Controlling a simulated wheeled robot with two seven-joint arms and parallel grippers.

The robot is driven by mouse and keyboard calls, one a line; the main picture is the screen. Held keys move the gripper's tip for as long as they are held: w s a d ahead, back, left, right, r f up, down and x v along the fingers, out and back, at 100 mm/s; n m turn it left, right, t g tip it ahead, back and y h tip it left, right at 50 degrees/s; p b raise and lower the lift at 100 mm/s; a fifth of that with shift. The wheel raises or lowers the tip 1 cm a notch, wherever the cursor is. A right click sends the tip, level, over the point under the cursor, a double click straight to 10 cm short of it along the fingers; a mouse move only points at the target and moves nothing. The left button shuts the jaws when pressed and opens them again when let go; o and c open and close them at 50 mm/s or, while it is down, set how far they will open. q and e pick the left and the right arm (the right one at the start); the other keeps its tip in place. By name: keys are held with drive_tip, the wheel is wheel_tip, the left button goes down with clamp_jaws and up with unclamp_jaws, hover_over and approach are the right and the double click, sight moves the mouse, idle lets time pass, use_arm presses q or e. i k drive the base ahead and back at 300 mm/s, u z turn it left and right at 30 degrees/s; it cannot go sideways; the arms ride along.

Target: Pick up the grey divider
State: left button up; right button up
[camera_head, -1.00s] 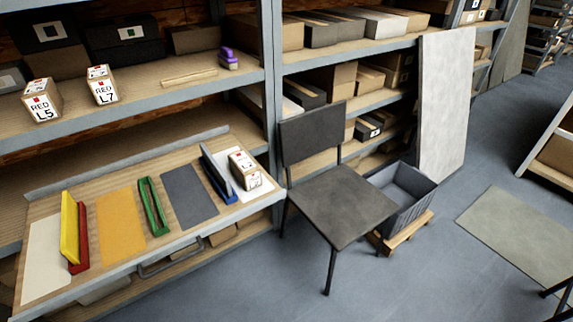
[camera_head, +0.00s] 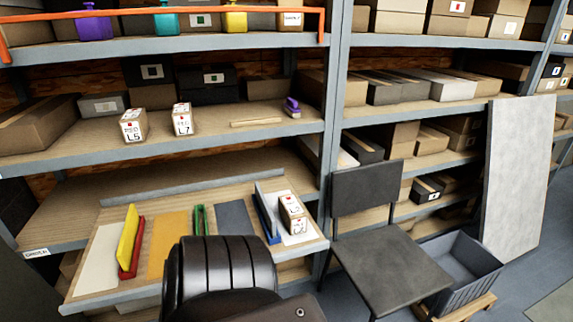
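The grey divider (camera_head: 267,207) stands upright on the pull-out shelf board, at its right part, alongside a blue holder (camera_head: 268,228). A small labelled box (camera_head: 293,218) stands just right of it on a white panel. A yellow divider (camera_head: 128,236) stands in a red holder (camera_head: 133,262) at the left of the board. A green holder (camera_head: 200,219) is partly hidden behind a black rounded link of my own arm. Neither of my grippers shows in the view.
A dark chair (camera_head: 385,260) stands right of the board, with a grey crate (camera_head: 462,272) beside it. A pale slab (camera_head: 517,180) leans on the shelving. Labelled boxes (camera_head: 182,120) sit on the shelf above. Coloured containers (camera_head: 94,24) stand on the top shelf.

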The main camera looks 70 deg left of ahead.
sight(270, 218)
drive_tip(key=i, duration=2.3)
drive_tip(key=u, duration=3.25)
